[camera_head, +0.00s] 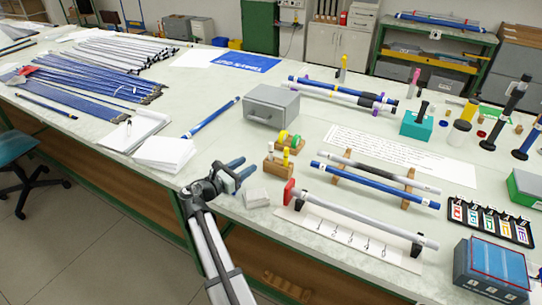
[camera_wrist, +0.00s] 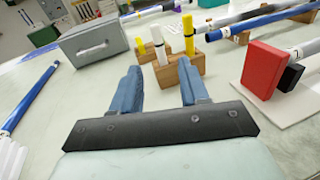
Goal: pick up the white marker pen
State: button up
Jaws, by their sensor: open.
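My gripper (camera_head: 240,168) is open and empty, to the left of the holder. In the wrist view its two blue fingers (camera_wrist: 159,68) point toward the holder, with the pens ahead of and above them, apart from them.
A grey metal box (camera_head: 271,106) stands behind the holder. A white block (camera_head: 257,198) lies in front of it. To the right, a red-ended rod (camera_head: 365,219) lies on a stand with a white base. A blue rod (camera_head: 211,117) lies at left; the bench between is clear.

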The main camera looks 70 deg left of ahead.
aim_at(271, 146)
jog(key=x, duration=0.8)
jog(key=shift+w+a+r, duration=0.1)
jog(key=shift+r, duration=0.1)
jog(key=shift+r+x, duration=0.15)
jog(key=shift+x, duration=1.15)
jog(key=shift+r+x, duration=0.15)
jog(key=shift+x, duration=1.1)
jog(key=shift+a, duration=0.15)
jog(key=shift+c, duration=0.4)
grip_shut()
